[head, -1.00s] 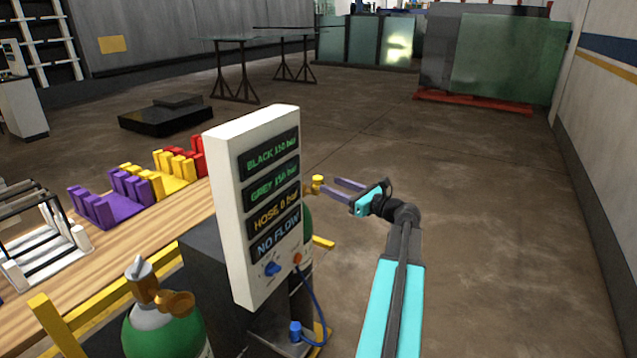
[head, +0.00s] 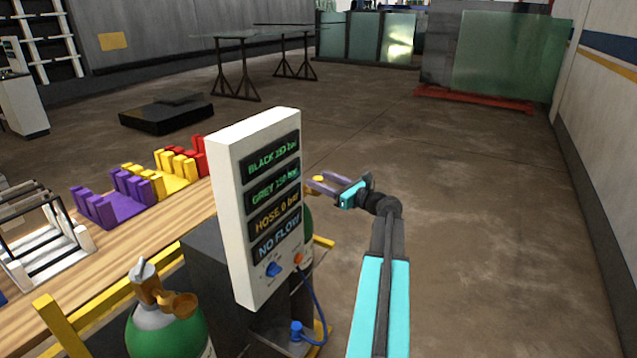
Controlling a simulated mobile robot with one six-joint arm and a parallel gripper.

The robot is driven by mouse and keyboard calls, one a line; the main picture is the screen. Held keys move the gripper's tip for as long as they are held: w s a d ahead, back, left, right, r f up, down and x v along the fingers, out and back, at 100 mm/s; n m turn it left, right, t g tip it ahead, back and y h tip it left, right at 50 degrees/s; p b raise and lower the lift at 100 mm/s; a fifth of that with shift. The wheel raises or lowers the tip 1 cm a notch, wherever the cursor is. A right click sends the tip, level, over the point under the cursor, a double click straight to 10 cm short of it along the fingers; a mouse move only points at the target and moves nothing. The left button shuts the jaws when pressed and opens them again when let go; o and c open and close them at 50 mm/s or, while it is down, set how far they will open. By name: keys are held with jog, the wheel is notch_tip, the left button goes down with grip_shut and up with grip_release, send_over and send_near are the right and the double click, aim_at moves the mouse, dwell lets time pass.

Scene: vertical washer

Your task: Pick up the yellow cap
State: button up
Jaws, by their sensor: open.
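The yellow cap (head: 319,178) is small and sits just right of the white display panel, above the far green cylinder (head: 308,211). My gripper (head: 318,183) reaches in from the right, level with the cap. Its purple fingers are open, and the cap shows at their tips, seemingly between them. I cannot tell whether either finger touches it. The lower part of the cap is hidden by the near finger.
The white display panel (head: 256,205) stands close to the left of the fingertips. A near green cylinder (head: 165,330) with a brass valve stands at the lower left. A wooden bench (head: 140,235) holds purple, yellow and red racks. The floor at right is clear.

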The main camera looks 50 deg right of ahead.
aim_at(318, 178)
jog(key=shift+w, duration=1.05)
jog(key=c, duration=1.1)
jog(key=shift+c, duration=0.2)
jog(key=shift+r+b, duration=0.45)
jog(key=shift+r, duration=1.2)
jog(key=s+a+r+b, duration=0.1)
jog(key=s+b, duration=0.2)
jog(key=s, duration=1.3)
jog(key=shift+a+r, duration=0.3)
jog(key=shift+r, duration=0.05)
